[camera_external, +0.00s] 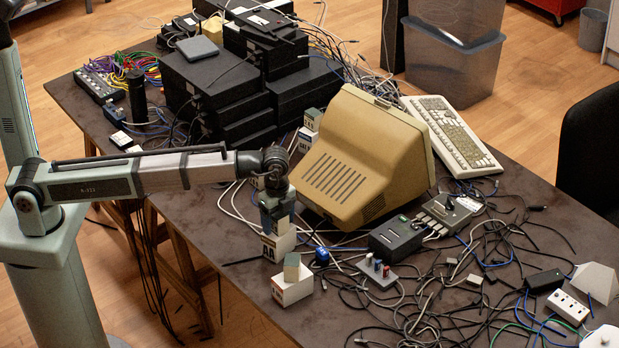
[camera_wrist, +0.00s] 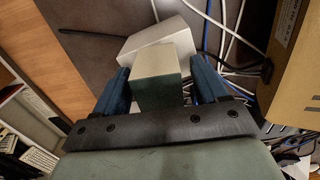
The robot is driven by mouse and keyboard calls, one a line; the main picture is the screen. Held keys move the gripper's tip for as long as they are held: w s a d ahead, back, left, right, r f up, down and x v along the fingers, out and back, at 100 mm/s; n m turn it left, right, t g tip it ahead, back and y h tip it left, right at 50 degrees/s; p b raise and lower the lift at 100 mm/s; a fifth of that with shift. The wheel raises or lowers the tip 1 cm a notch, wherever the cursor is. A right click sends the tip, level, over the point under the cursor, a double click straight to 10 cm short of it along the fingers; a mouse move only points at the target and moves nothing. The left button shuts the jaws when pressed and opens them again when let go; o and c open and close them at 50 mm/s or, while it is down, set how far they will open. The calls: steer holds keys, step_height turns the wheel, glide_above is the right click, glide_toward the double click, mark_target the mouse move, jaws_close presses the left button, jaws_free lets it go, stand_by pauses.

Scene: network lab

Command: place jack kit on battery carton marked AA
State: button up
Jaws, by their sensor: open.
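My gripper (camera_external: 277,220) points down near the table's left edge, beside the beige monitor. In the wrist view, its blue fingers (camera_wrist: 152,90) stand apart on either side of a small box (camera_wrist: 160,62) with a cream top and grey-green side, which may be the jack kit. A white carton (camera_wrist: 158,38) lies just beyond and below it. In the external view, a white carton with dark marking (camera_external: 278,245) is right under my gripper. Nearer the front, another white carton (camera_external: 291,290) bears a small greenish-tan box (camera_external: 292,262). I cannot read which carton is marked AA.
The beige monitor (camera_external: 365,160) stands close to the right of my gripper. More small boxes (camera_external: 309,128) sit behind, by the black equipment stack (camera_external: 225,85). Cables, a blue knob (camera_external: 322,257) and a grey switch plate (camera_external: 377,272) crowd the right. Bare table lies left and front.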

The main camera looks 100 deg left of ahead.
mark_target(278, 213)
step_height(278, 213, up, 12)
steer(key=shift+r, duration=0.2)
stand_by(0.5)
